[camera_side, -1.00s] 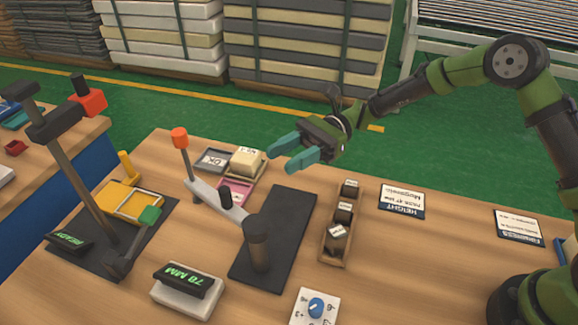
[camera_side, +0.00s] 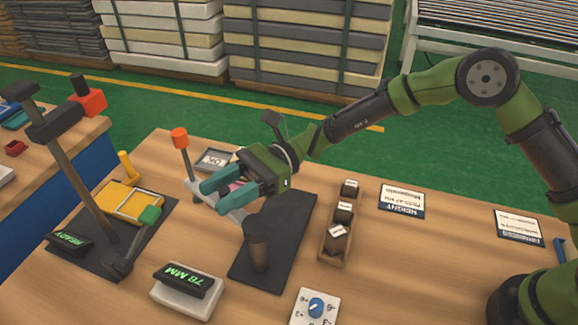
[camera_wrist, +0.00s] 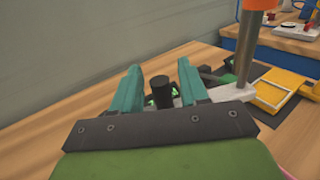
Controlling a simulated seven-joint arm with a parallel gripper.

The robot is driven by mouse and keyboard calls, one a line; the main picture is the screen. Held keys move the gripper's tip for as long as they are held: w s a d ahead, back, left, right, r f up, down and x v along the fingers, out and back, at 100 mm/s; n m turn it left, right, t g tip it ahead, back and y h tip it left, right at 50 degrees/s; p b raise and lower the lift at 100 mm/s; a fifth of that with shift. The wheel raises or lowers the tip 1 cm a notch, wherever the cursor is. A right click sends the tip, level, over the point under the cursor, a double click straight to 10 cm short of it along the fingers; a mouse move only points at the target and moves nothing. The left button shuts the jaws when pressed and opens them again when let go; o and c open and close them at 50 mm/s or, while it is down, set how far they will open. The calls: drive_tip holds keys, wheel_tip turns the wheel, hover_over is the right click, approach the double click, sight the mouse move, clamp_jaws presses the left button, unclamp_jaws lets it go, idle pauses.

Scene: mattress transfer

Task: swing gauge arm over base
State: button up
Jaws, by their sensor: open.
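The gauge has a flat black base (camera_side: 295,212) with a dark round post (camera_side: 258,248). Its pale grey gauge arm (camera_side: 236,214) reaches left from the post, beyond the base's left edge, to an upright rod with an orange knob (camera_side: 180,138). My gripper (camera_side: 212,197) is open just above the gauge arm, its teal fingers pointing left and down. In the wrist view a short black peg (camera_wrist: 161,92) shows between my open fingers (camera_wrist: 160,80), apart from both. The gripper hides the peg in the side view.
A height readout (camera_side: 186,290) stands in front. A crate of dark blocks (camera_side: 327,249) and a height card (camera_side: 401,200) lie to the right. A grey OK tray (camera_side: 213,158) is behind the gripper. A yellow fixture (camera_side: 112,205) on a dark plate stands left.

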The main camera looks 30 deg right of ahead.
clamp_jaws()
